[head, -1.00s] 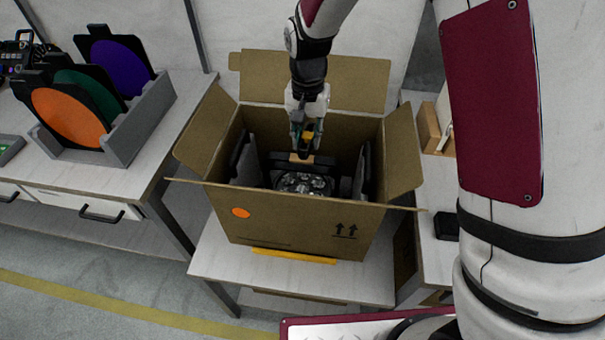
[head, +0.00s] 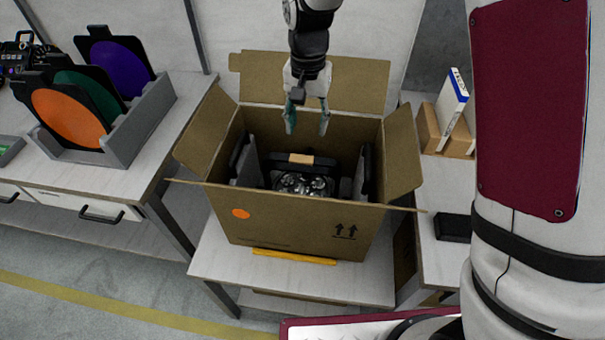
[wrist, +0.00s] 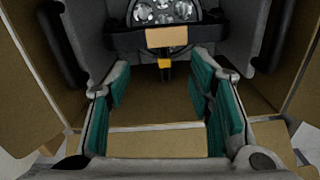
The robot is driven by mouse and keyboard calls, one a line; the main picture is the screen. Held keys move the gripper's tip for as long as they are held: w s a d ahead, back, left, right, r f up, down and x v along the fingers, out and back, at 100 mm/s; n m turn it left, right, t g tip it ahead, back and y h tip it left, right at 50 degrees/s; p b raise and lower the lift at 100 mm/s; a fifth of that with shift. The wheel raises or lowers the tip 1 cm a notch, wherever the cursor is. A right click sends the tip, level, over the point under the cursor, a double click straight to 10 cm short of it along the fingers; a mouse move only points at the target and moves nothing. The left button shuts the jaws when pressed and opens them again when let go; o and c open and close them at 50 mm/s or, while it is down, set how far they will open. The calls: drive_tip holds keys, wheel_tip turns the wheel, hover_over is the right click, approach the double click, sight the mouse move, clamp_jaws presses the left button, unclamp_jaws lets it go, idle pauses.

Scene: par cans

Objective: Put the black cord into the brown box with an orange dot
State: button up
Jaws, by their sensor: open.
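The brown box (head: 290,222) with an orange dot (head: 241,213) stands open on a small white table, flaps spread. Inside it are a par can (head: 303,185) with a silver lamp face, a black bracket with a tan patch (head: 300,159), and grey-black panels at both sides. My gripper (head: 307,128) is open and empty above the back of the box, fingers pointing down. In the wrist view its green finger pads (wrist: 165,105) are apart. Beyond them a small orange-yellow piece with a black end (wrist: 165,64) shows below the tan patch. I cannot make out the black cord for certain.
At left, a grey rack (head: 140,125) holds orange, green and purple filters on a white table. At right, a table carries a tan holder (head: 430,128) with a white-blue item (head: 456,95) and a black object (head: 452,227). A yellow strip (head: 294,257) lies before the box.

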wheel_tip(320, 180, up, 7)
idle(0.3)
drive_tip(key=s+d+r+n+t+p, duration=0.1)
drive_tip(key=s+d+r+n+t, duration=0.1)
drive_tip(key=s+d+r, duration=1.05)
drive_tip(key=s+d+t, duration=0.1)
drive_tip(key=s, duration=0.7)
drive_tip(key=s+d+f+n+t, duration=0.1)
drive_tip(key=s+d, duration=0.1)
drive_tip(key=s, duration=0.6)
drive_tip(key=shift+s+d+f+p, duration=0.2)
drive_tip(key=shift+d+p, duration=0.1)
drive_tip(key=shift+p, duration=0.1)
